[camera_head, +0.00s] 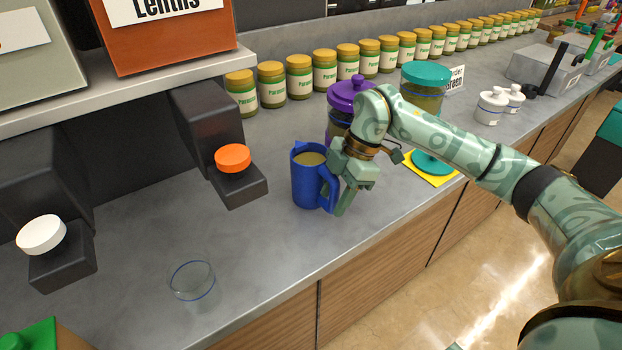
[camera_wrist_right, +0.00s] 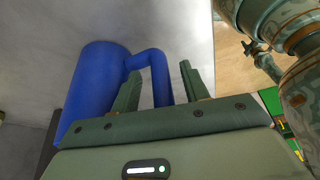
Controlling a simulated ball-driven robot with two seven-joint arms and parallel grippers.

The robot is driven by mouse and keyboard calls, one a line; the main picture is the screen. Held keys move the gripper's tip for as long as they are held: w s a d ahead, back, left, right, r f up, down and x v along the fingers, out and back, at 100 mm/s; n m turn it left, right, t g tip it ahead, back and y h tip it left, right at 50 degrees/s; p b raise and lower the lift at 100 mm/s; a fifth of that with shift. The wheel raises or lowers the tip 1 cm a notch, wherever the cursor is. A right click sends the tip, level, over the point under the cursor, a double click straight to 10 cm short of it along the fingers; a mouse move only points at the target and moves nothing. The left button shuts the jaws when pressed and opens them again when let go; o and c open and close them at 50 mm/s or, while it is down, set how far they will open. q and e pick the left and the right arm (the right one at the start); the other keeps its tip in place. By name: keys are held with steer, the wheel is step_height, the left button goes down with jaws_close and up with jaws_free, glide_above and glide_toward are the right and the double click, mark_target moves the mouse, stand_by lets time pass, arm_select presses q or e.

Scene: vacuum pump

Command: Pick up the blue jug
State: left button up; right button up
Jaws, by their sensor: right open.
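The blue jug (camera_head: 305,182) stands upright on the grey counter, with pale yellowish contents visible at its top. Its handle points right, towards my right gripper (camera_head: 341,192). In the right wrist view the jug's body (camera_wrist_right: 95,85) is left of both fingers, and the blue handle (camera_wrist_right: 159,78) shows between the two fingers of my open gripper (camera_wrist_right: 160,70). I cannot tell whether either finger touches the handle. In the head view the gripper and wrist hide part of the handle side. My left gripper is not in view.
A purple-lidded jar (camera_head: 338,112) stands close behind the jug, and a teal-lidded container (camera_head: 425,88) is farther right. A clear glass (camera_head: 192,284) stands front left. Dark dispensers with an orange knob (camera_head: 232,158) and white knob (camera_head: 42,234) are left. The counter's front edge is near.

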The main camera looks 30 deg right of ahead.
steer(key=shift+r, duration=0.1)
jaws_close()
steer(key=shift+r, duration=0.15)
